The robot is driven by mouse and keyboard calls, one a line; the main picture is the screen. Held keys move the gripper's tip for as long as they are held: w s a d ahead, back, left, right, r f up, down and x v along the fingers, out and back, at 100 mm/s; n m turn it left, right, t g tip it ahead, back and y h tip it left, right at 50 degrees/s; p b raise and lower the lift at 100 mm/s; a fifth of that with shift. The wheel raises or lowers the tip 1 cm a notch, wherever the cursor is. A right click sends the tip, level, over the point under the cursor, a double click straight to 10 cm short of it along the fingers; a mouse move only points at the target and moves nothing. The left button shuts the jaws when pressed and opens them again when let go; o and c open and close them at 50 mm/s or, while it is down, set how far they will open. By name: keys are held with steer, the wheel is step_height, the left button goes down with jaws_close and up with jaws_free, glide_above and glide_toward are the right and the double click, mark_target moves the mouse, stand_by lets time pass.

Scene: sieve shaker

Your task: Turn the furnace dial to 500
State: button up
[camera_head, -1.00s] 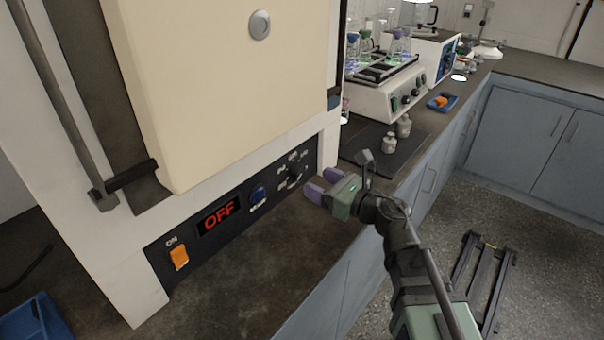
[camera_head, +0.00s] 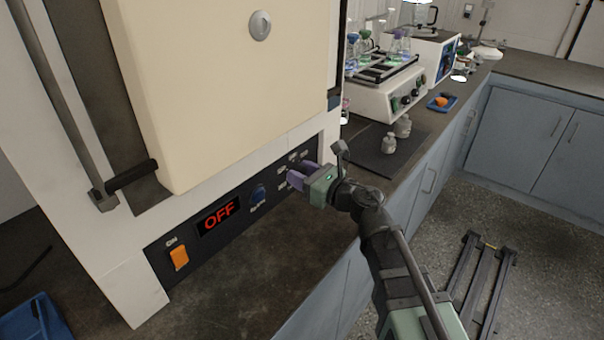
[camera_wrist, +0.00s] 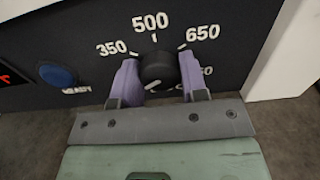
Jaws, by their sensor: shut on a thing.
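The furnace's black dial (camera_wrist: 158,68) shows in the wrist view, with 350 at its upper left, 500 straight above and 650 at its upper right. A white mark shows low on the dial, away from 500; its exact setting is hard to read. My gripper (camera_head: 293,177) is at the right end of the furnace's control panel (camera_head: 228,223). Its purple fingers are shut on the dial, one on each side. In the head view the fingers hide the dial. The red display (camera_head: 218,216) reads OFF. Lower labels are partly covered.
An orange switch (camera_head: 179,257) and a blue button (camera_head: 257,194) are left of the dial. The furnace door (camera_head: 225,90) overhangs the panel. Metal weights (camera_head: 389,143) stand on a dark mat to the right. The counter (camera_head: 235,290) before the panel is clear.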

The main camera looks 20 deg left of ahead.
steer(key=shift+m, duration=0.5)
steer(key=m, duration=0.4)
steer(key=shift+m, duration=0.4)
steer(key=m, duration=1)
steer(key=shift+m, duration=0.4)
steer(key=m, duration=0.5)
steer(key=shift+m, duration=0.3)
steer(key=o, duration=0.9)
steer(key=shift+o, duration=0.2)
